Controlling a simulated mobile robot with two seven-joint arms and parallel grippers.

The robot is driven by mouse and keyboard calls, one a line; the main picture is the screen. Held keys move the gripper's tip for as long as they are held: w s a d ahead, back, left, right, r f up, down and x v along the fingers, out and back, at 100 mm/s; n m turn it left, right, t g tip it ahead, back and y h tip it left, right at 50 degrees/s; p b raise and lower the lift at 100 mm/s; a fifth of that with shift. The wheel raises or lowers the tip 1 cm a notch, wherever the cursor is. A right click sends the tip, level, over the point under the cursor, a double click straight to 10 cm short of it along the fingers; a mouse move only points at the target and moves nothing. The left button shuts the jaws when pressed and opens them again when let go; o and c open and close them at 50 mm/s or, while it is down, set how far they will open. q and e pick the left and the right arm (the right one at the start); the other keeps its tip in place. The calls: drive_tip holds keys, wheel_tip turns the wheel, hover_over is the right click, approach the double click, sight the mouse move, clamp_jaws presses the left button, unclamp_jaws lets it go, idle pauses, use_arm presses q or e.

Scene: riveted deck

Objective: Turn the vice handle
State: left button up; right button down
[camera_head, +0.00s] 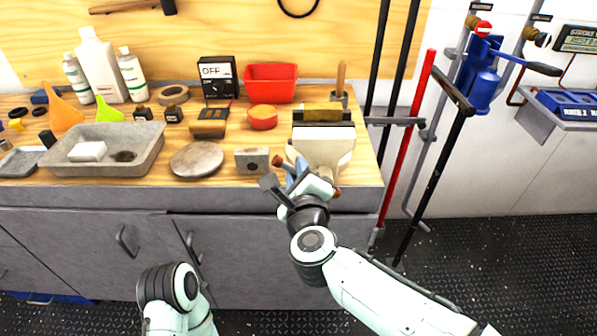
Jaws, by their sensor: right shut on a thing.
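The vice (325,150) is a cream-coloured body with dark jaws and stands at the right end of the wooden workbench, near its front edge. Its handle (277,161) shows as a reddish-brown knob at the upper left of my gripper, with another reddish end at the lower right. My right gripper (294,174) is at the front of the vice and is shut on the handle, hiding most of the bar. Part of my left arm shows at the bottom left, but its gripper is not in view.
A grey block with a hole (252,160) and a round stone disc (197,159) lie left of the vice. A stone basin (103,149), white bottles (101,65) and a red bin (270,83) stand farther left and back. Upright poles (406,140) stand right of the bench.

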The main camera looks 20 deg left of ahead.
drive_tip(key=shift+s+f, duration=0.15)
drive_tip(key=c, duration=1.2)
unclamp_jaws()
drive_tip(key=shift+s, duration=0.15)
use_arm(q)
drive_tip(key=w, duration=0.1)
drive_tip(key=r+p, duration=0.1)
drive_tip(key=w+r+t, duration=0.1)
drive_tip(key=shift+w+d+r, duration=0.2)
drive_tip(key=shift+w+d, duration=0.05)
drive_tip(key=shift+w, duration=0.05)
use_arm(e)
drive_tip(key=v, duration=1.3)
drive_tip(key=shift+s+d, duration=0.15)
